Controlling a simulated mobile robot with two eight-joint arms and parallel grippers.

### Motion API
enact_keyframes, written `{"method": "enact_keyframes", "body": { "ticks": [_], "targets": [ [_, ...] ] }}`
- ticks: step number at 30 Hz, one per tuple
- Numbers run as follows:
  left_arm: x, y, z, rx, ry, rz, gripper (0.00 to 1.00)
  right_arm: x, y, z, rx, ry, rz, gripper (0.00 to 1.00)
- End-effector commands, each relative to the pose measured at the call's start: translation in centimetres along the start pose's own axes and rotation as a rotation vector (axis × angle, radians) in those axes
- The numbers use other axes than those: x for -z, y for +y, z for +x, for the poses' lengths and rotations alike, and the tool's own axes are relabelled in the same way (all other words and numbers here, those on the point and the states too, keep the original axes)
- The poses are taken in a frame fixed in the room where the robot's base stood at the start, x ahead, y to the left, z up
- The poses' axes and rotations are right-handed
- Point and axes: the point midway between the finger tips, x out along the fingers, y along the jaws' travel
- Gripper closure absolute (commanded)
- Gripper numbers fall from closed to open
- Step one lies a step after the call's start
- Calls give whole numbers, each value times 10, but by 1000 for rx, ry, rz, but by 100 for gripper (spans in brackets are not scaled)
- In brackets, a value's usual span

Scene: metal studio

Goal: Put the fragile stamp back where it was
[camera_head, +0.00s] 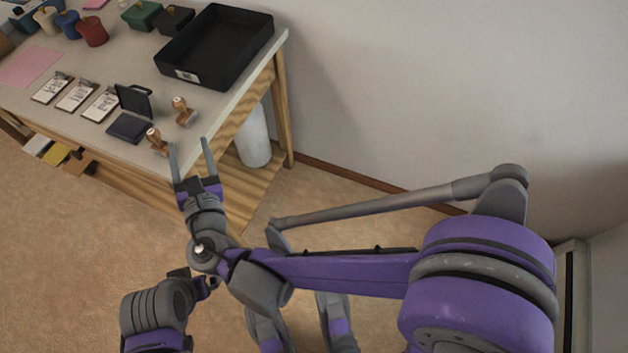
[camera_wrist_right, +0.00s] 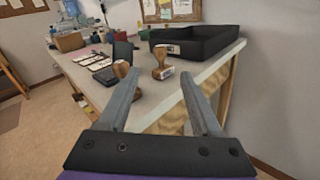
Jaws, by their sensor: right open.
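Two wooden-handled stamps stand near the table's front right corner. One stamp (camera_head: 157,142) is at the front edge, the other stamp (camera_head: 184,111) a little further back. In the right wrist view they are the left stamp (camera_wrist_right: 122,70) and the middle stamp (camera_wrist_right: 162,62). I cannot tell which is the fragile one. My right gripper (camera_head: 189,142) is open and empty, its fingers pointing toward the table's corner, close to the front stamp. In the right wrist view the gripper (camera_wrist_right: 158,74) frames the middle stamp from a distance. My left gripper's fingers are not visible.
An open ink pad (camera_head: 130,126) lies left of the front stamp. Several label cards (camera_head: 76,95) lie further left. A black tray (camera_head: 215,50) sits at the table's back right. Wall is at right.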

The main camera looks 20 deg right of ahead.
Motion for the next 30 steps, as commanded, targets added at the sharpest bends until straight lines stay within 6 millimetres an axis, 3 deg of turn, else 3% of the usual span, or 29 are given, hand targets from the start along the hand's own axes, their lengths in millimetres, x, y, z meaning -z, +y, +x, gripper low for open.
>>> {"method": "enact_keyframes", "body": {
  "ticks": [2,5,8,10,12,15,18,21,24,30],
  "targets": [
    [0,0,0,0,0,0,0,0,-2,0,5,2,6,34],
    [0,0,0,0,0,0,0,-1,-27,2,61,28,83,34],
    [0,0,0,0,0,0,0,-2,-84,0,202,83,283,34],
    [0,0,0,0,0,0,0,0,-139,-10,351,119,496,34],
    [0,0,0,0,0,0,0,6,-193,-31,522,137,743,34],
    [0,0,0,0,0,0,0,18,-254,-72,772,122,1104,34],
    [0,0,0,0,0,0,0,34,-295,-122,1019,59,1467,34],
    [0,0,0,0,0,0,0,50,-313,-171,1245,-39,1812,34],
    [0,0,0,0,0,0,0,62,-315,-208,1427,-149,2105,34],
    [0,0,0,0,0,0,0,74,-304,-243,1626,-298,2442,34]
  ]
}}
